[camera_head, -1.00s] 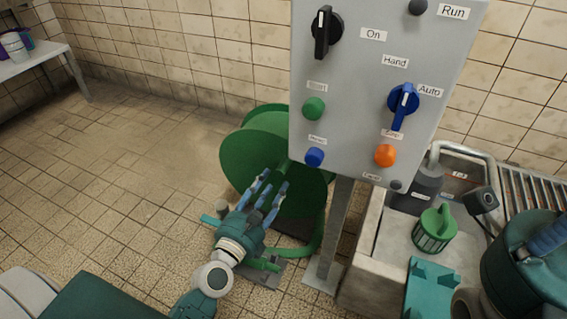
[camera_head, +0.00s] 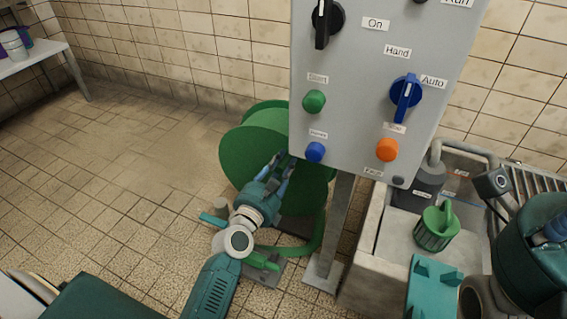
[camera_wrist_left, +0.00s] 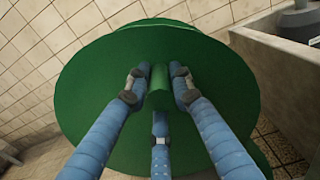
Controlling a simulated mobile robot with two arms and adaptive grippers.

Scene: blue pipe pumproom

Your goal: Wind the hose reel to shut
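The hose reel (camera_head: 250,155) is a large green drum on a green frame, standing on the floor partly behind the control box. It also fills the left wrist view (camera_wrist_left: 95,85) as a green disc. A short green crank handle (camera_wrist_left: 158,96) sticks out from its face. My left gripper (camera_head: 284,160) is in front of the disc. In the left wrist view its blue fingers (camera_wrist_left: 158,77) are spread, one on each side of the handle, with narrow gaps; contact is not clear. A third finger is below. At the right edge, part of my right arm shows; its fingertips are not clear.
A grey control box (camera_head: 355,70) with knobs and buttons stands on a post (camera_head: 338,225) close to the right of my left gripper. A sink (camera_head: 375,245) with a green strainer (camera_head: 437,228) is further right. A white table (camera_head: 35,58) is far left. The left floor is clear.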

